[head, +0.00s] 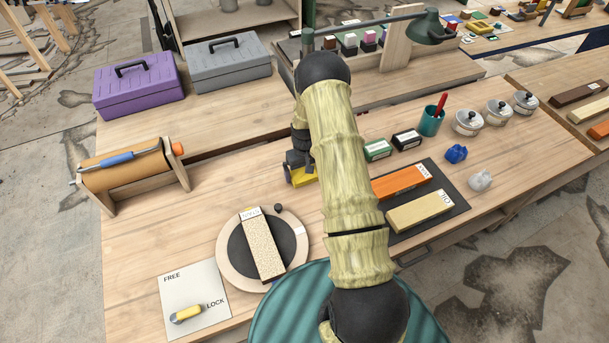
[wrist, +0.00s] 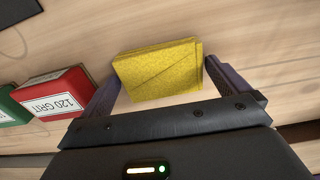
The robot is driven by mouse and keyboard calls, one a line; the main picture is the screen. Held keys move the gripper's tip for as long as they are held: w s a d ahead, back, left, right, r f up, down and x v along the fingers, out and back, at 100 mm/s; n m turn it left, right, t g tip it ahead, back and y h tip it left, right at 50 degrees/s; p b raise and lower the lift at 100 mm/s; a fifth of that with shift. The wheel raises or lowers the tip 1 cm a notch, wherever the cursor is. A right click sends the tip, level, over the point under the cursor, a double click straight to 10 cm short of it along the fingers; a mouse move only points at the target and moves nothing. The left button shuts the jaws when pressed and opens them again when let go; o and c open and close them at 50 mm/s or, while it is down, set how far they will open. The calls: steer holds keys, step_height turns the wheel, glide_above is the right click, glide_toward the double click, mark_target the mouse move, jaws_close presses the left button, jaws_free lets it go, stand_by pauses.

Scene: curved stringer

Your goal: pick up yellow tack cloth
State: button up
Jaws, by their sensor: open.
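The yellow tack cloth (wrist: 160,70) is a folded square lying on the wooden bench. In the wrist view it sits between the two fingers of my open gripper (wrist: 165,82), with a small gap to the right finger and a gap to the left one. In the head view the cloth (head: 303,178) shows just below my gripper (head: 298,172), partly hidden by the gripper and arm.
A red 120 grit box (wrist: 58,92) stands close outside my left finger, with a green box (wrist: 10,108) beyond it. In the head view, a dark mat (head: 452,210) with two sharpening stones lies right of my arm.

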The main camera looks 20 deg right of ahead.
mark_target(304, 173)
steer(key=c, duration=0.7)
step_height(304, 173, up, 10)
steer(key=b, duration=0.2)
steer(key=shift+b, duration=0.3)
steer(key=o, duration=0.4)
steer(key=c, duration=0.3)
